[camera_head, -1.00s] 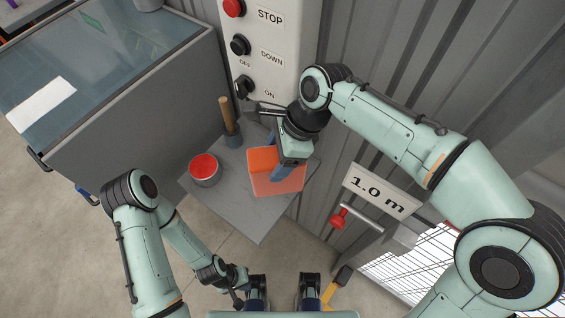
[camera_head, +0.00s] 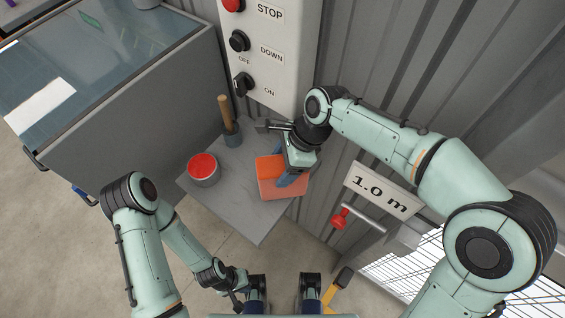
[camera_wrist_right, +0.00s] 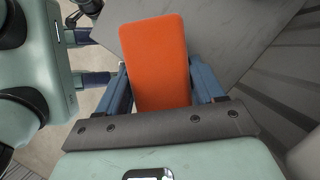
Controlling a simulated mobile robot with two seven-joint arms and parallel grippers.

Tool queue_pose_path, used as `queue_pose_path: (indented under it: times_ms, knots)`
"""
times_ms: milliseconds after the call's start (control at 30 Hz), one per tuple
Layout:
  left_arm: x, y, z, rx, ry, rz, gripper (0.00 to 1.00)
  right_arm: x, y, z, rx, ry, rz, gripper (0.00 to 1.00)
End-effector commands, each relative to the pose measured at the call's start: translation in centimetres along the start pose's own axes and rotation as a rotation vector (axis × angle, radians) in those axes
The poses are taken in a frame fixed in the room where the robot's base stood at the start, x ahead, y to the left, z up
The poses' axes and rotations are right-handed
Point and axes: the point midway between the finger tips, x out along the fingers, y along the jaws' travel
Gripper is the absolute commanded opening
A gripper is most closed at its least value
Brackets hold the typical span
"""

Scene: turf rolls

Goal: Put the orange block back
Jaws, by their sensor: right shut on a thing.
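The orange block (camera_head: 268,165) is at the grey plate (camera_head: 240,215), below the switch panel. My right gripper (camera_head: 288,174) is shut on it. In the right wrist view the block (camera_wrist_right: 156,60) sits between the two blue fingers of my right gripper (camera_wrist_right: 158,88). A paler reddish face or patch shows at the block's lower side; I cannot tell which. Whether the block touches the plate is unclear. My left gripper (camera_head: 239,300) is low in the head view, away from the block; its fingers are too small to tell.
A red-topped tin (camera_head: 204,168) and a wooden-handled tool in a dark holder (camera_head: 229,118) stand left of the block. The switch panel (camera_head: 265,50) rises behind. The corrugated wall (camera_head: 380,90) and a red-handled lever (camera_head: 340,218) lie to the right. The plate's front is bare.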

Motion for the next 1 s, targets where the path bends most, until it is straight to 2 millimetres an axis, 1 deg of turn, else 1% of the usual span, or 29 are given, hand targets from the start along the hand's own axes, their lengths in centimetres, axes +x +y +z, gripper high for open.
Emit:
queue_pose_path:
  times_ms: [67,100,133,167,400,500,567,800,900,1000]
  knots:
    - [0.1,0.0,0.0,0.0,0.001,0.0,0.0,0.3,0.0,-0.1,0.0,0.0,0.001,0.11]
    - [0.0,0.0,0.0,0.0,0.001,0.0,0.0,0.2,0.0,-0.1,0.0,0.0,0.001,0.81]
    - [0.0,0.0,0.0,0.0,0.001,0.0,0.0,0.2,0.0,-0.1,0.0,0.0,0.001,0.91]
    - [0.0,0.0,0.0,0.0,0.001,0.0,0.0,0.2,0.0,-0.1,0.0,0.0,0.001,0.93]
    - [0.0,0.0,0.0,0.0,0.001,0.0,0.0,0.2,0.0,-0.1,0.0,0.0,0.001,0.93]
    - [-0.1,0.0,0.0,0.0,0.0,0.0,0.0,-0.2,0.0,0.1,0.0,0.0,-0.001,0.93]
    - [-0.2,0.1,0.0,0.0,-0.001,0.0,0.0,-0.9,-0.1,0.1,0.0,0.0,-0.002,0.93]
    - [-0.9,0.3,0.1,0.0,-0.002,-0.001,0.0,-5.1,-0.1,0.1,0.001,-0.001,-0.003,0.93]
    - [-1.2,0.4,0.1,0.0,-0.001,0.0,0.0,-6.5,0.0,0.1,0.001,-0.001,-0.002,0.93]
    - [-1.3,0.4,0.1,0.001,-0.001,0.0,0.0,-7.3,0.0,0.1,0.001,0.0,0.0,0.93]
